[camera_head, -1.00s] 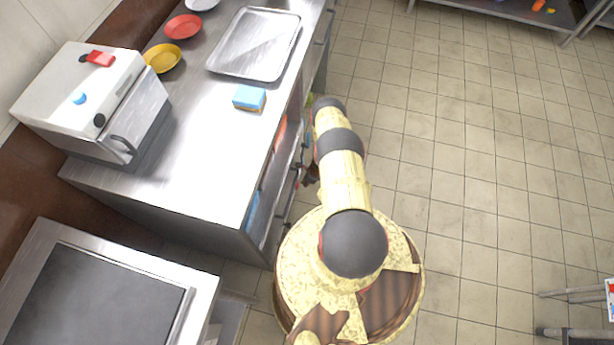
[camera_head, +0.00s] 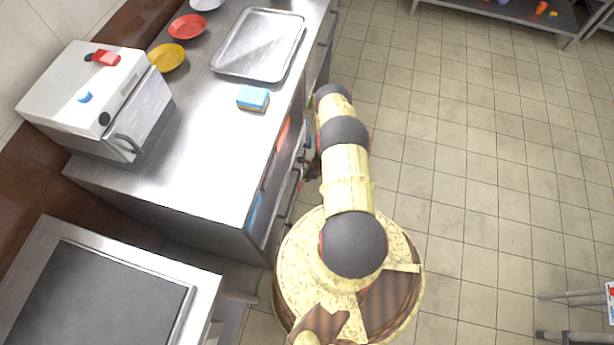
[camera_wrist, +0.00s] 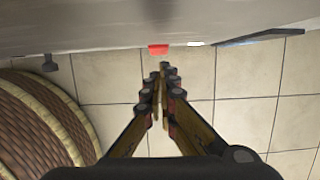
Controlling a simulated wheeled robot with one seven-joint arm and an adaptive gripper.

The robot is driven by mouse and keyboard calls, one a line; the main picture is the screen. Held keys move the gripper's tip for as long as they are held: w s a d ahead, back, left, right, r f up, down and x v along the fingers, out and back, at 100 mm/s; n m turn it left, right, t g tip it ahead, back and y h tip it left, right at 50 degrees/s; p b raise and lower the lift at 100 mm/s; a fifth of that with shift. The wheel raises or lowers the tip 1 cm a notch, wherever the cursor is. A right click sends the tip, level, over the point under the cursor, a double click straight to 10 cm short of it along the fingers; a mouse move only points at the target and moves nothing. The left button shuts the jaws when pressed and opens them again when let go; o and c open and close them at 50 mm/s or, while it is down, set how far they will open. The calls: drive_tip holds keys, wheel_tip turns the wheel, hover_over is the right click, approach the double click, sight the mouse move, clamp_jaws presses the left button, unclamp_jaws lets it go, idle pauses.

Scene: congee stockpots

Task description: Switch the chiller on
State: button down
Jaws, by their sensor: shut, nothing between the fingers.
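The steel counter (camera_head: 200,165) has dark bar handles (camera_head: 300,165) along its front side; I cannot tell for sure whether this is the chiller. In the wrist view, a pale metal face (camera_wrist: 150,22) fills the top, and a small red part (camera_wrist: 158,49) shows at its lower edge, just beyond my fingertips. I cannot tell whether that part is a switch. My gripper (camera_wrist: 161,72) is shut and empty, pointing toward the red part; contact cannot be made out. In the head view my arm mostly hides the gripper, low beside the counter front.
A white boxy appliance (camera_head: 85,85) with a red lever (camera_head: 104,58) stands on the counter. A tray (camera_head: 258,45), a sponge (camera_head: 253,98) and several plates lie there too. A griddle-like unit (camera_head: 95,300) is at lower left.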

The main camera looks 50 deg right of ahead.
drive_tip(key=shift+s+d+r, duration=0.15)
drive_tip(key=shift+s+r, duration=0.35)
drive_tip(key=shift+r, duration=0.2)
drive_tip(key=shift+s+d+r, duration=0.15)
drive_tip(key=shift+s+r, duration=0.3)
drive_tip(key=shift+r, duration=0.25)
drive_tip(key=shift+s+f, duration=0.1)
drive_tip(key=shift+s, duration=0.1)
